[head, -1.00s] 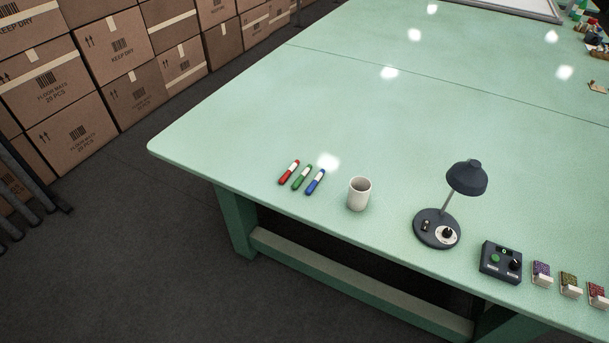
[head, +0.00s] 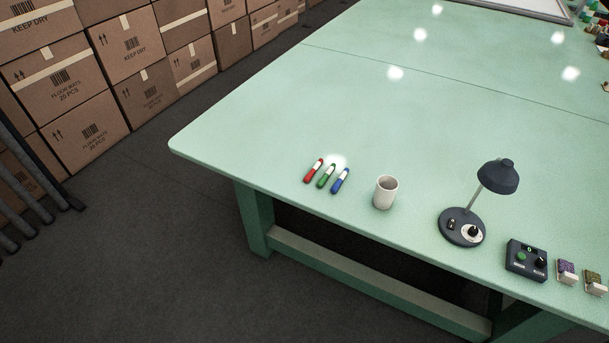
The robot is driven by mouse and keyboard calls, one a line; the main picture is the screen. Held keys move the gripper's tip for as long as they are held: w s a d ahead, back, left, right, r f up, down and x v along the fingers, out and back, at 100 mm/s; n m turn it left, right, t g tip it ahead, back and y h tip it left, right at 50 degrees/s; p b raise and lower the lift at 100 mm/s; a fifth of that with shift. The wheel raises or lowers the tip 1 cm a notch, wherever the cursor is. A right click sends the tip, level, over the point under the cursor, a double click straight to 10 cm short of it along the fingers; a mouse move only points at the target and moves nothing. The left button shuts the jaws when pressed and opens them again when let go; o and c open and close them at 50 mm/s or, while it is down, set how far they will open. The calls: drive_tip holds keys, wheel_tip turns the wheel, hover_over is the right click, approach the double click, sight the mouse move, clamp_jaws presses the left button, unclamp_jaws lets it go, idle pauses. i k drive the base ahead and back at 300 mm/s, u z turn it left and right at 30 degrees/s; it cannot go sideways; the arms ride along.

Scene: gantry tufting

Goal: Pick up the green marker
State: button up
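The green marker (head: 326,177) lies on the pale green table (head: 270,130) near its front edge, toward the left corner. It is the middle one of three markers lying side by side, slightly tilted in the picture. The red marker (head: 314,170) is on its left and the blue marker (head: 341,181) on its right, with small gaps between them. My gripper is not in view, and nothing touches the markers.
A white cup (head: 385,192) stands right of the markers. Further right are a dark desk lamp (head: 497,177) and a black control box (head: 526,261). Stacked cardboard boxes (head: 80,130) line the back left. Dark floor (head: 150,270) is clear in front of the table.

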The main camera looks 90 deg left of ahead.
sight(321, 183)
drive_tip(key=k, duration=1.75)
drive_tip(key=u, duration=1.9)
drive_tip(key=i, duration=0.8)
drive_tip(key=u, duration=0.1)
